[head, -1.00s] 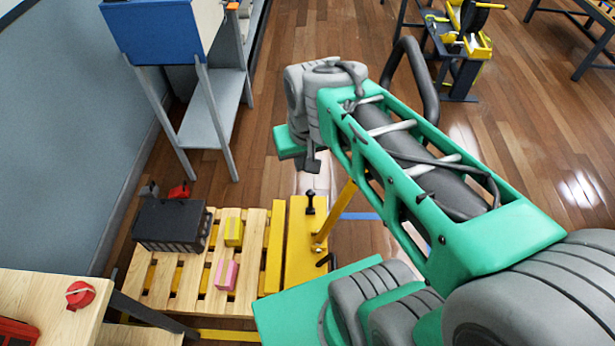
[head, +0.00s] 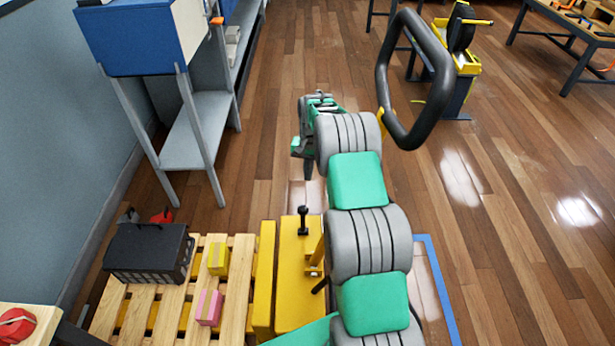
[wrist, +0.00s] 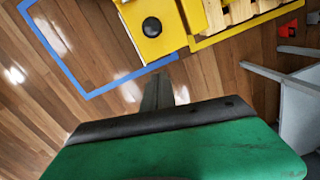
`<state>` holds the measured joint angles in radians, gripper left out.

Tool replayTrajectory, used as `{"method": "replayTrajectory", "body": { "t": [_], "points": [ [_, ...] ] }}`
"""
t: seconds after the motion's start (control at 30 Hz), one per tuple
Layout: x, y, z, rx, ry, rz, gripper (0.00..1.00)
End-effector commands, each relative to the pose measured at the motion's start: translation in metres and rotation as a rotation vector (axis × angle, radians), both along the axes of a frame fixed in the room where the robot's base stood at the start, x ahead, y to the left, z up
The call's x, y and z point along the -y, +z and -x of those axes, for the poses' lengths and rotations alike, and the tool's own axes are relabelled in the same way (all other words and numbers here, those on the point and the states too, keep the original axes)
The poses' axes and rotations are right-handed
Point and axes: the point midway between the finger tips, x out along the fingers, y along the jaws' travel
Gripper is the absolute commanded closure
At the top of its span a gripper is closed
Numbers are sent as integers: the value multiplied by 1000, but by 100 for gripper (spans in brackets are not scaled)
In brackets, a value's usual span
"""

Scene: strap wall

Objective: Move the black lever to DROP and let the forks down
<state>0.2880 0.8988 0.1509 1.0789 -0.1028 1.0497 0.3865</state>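The black lever (head: 303,220) stands upright on the yellow body of the pallet truck (head: 296,275). In the wrist view its round black knob (wrist: 151,26) shows from above on the yellow body. My gripper (head: 308,168) is beyond the lever in the head view, small and partly hidden by my arm. In the wrist view my gripper's dark fingers (wrist: 157,92) lie close together, look shut with nothing between them, and are apart from the knob. The forks are mostly hidden under the wooden pallet (head: 150,312); yellow shows between its slats. No DROP mark is readable.
A black case (head: 147,252), a yellow box (head: 219,258) and a pink box (head: 209,307) sit on the pallet. The truck's black loop handle (head: 440,85) rises right of my arm. A grey-legged stand (head: 195,140) is at left. Floor at right is open, with blue tape (head: 440,290).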

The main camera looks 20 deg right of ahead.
Motion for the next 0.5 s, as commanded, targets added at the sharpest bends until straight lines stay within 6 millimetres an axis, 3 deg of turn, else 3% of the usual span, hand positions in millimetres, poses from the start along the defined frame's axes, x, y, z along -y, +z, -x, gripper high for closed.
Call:
{"method": "replayTrajectory", "body": {
  "t": [0.03, 0.3, 0.5],
  "points": [
    [-1, -14, 1, -4, 0, -1, 100],
    [-6, -69, 4, -1, 2, 0, 100],
    [-23, -70, 29, 1, 2, 1, 100]
  ]
}}
